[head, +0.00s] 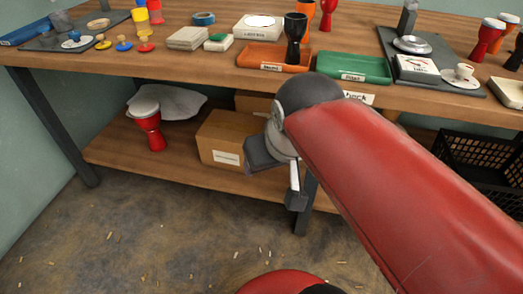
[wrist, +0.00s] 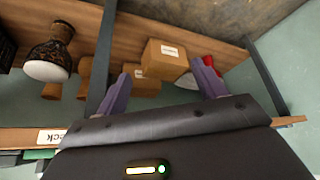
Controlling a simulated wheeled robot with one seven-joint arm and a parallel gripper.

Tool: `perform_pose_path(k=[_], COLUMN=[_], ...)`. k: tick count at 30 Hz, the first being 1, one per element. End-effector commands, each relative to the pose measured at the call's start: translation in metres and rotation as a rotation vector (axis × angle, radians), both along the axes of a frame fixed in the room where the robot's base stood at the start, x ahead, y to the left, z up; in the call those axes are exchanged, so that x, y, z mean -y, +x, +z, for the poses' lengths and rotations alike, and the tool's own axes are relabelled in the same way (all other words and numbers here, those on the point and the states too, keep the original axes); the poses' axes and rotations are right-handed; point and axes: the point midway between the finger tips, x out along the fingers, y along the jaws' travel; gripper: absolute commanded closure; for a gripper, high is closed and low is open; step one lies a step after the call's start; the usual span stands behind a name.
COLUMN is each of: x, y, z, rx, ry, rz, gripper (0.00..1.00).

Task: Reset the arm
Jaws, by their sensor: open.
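My gripper (wrist: 163,85) is open in the wrist view, its two purple fingers spread wide with nothing held between them. Boxes on the lower shelf show beyond the fingers. In the head view my red arm reaches from the lower right to the front of the workbench (head: 190,68). The arm's end hangs below the bench top's front edge, before the lower shelf (head: 110,152). The fingertips are hard to make out in that view.
An orange tray (head: 245,60) with a black goblet drum (head: 296,28) and a green tray (head: 350,70) are on the bench. A cardboard box (head: 222,150) and red drum (head: 148,130) stand on the lower shelf. A black crate (head: 478,165) is at right. The floor at left is open.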

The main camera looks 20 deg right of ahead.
Motion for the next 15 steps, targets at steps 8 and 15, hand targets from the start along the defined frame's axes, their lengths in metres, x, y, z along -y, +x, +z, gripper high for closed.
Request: perform_pose_path(k=[8,15], x=[-0.006,-0.006], y=[-0.027,-0.027], z=[-0.042,-0.042], rx=[0.006,0.005], ry=[0.013,0.013], rz=[0.018,0.018], gripper=[0.30,0.30])
